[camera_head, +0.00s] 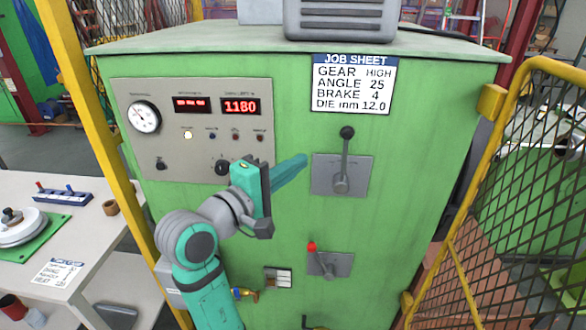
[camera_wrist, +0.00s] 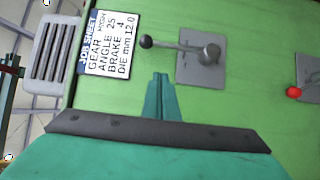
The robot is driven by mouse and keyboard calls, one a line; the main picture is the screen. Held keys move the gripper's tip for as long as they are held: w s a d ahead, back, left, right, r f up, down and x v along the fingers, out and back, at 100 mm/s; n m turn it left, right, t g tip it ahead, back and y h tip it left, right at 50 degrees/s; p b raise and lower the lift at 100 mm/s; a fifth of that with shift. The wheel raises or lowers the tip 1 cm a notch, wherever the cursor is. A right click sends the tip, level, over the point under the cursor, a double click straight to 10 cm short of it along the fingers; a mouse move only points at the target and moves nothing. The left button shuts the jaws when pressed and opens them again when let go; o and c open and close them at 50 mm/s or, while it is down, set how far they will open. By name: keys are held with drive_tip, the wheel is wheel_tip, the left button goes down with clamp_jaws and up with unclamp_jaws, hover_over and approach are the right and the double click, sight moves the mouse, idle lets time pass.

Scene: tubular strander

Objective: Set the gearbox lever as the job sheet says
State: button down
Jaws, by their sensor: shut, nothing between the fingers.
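A job sheet (camera_head: 353,84) on the green cabinet reads GEAR HIGH, ANGLE 25, BRAKE 4, DIE mm 12.0; it also shows in the wrist view (camera_wrist: 107,43). Below it, a lever with a black knob (camera_head: 346,160) stands upright from its pivot on a grey plate (camera_head: 322,187). In the wrist view, turned sideways, this lever (camera_wrist: 178,46) points left. I see no gear labels on the plate. My gripper (camera_head: 304,158) is shut and empty, left of the plate in the head view. In the wrist view its fingertips (camera_wrist: 160,77) are apart from the lever.
A red-knobbed lever (camera_head: 318,257) sits on a lower plate. A panel (camera_head: 193,130) with a gauge and red displays, one reading 1180, is at left. Yellow posts and a mesh guard (camera_head: 510,180) flank the cabinet. A table (camera_head: 95,205) stands at left.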

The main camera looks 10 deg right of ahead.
sight(344, 159)
drive_tip(key=w+d, duration=0.3)
drive_tip(key=d, duration=0.6)
drive_tip(key=shift+w, duration=0.2)
